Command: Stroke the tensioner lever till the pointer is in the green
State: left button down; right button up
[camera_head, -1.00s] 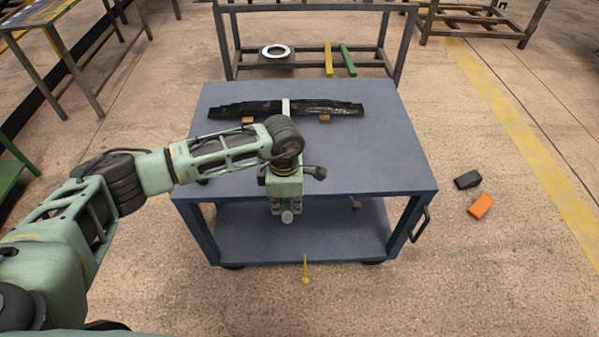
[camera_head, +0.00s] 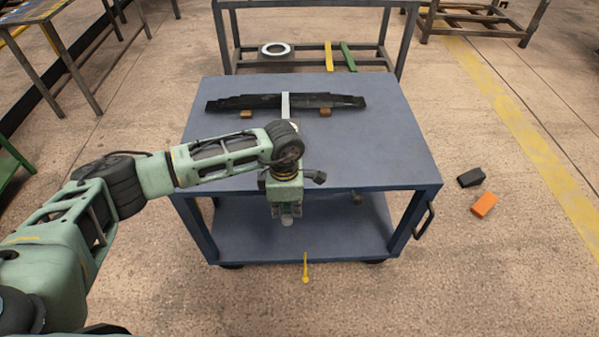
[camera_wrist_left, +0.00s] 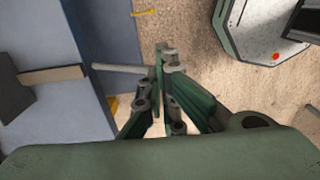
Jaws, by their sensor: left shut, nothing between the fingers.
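My left gripper (camera_head: 287,219) is shut and empty, pointing down at the front edge of the cart. In the left wrist view its closed fingertips (camera_wrist_left: 166,50) are at the end of a thin grey rod (camera_wrist_left: 120,68), which looks like the lever; I cannot tell whether they touch. A dark leaf spring (camera_head: 240,102) lies on the cart top with a pale strap (camera_head: 285,103) across it. The strap runs toward my arm, which hides the tensioner. No pointer or green zone can be made out. My right gripper is not in view.
The blue cart (camera_head: 390,150) has a lower shelf and a side handle (camera_head: 423,222). A yellow stick-like item (camera_head: 305,268) shows before it. Black (camera_head: 470,178) and orange (camera_head: 484,204) blocks lie on the floor at right. A rack (camera_head: 310,69) stands behind.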

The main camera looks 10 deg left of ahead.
pick_arm(q)
notch_tip(320, 180, down, 7)
jog(key=b, duration=0.5)
jog(key=shift+f+b, duration=0.15)
jog(key=shift+b, duration=0.25)
notch_tip(320, 180, down, 7)
jog(key=b, duration=0.6)
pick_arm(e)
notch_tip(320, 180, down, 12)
pick_arm(q)
notch_tip(320, 180, up, 20)
jog(key=p, duration=1.2)
jog(key=shift+f, duration=0.3)
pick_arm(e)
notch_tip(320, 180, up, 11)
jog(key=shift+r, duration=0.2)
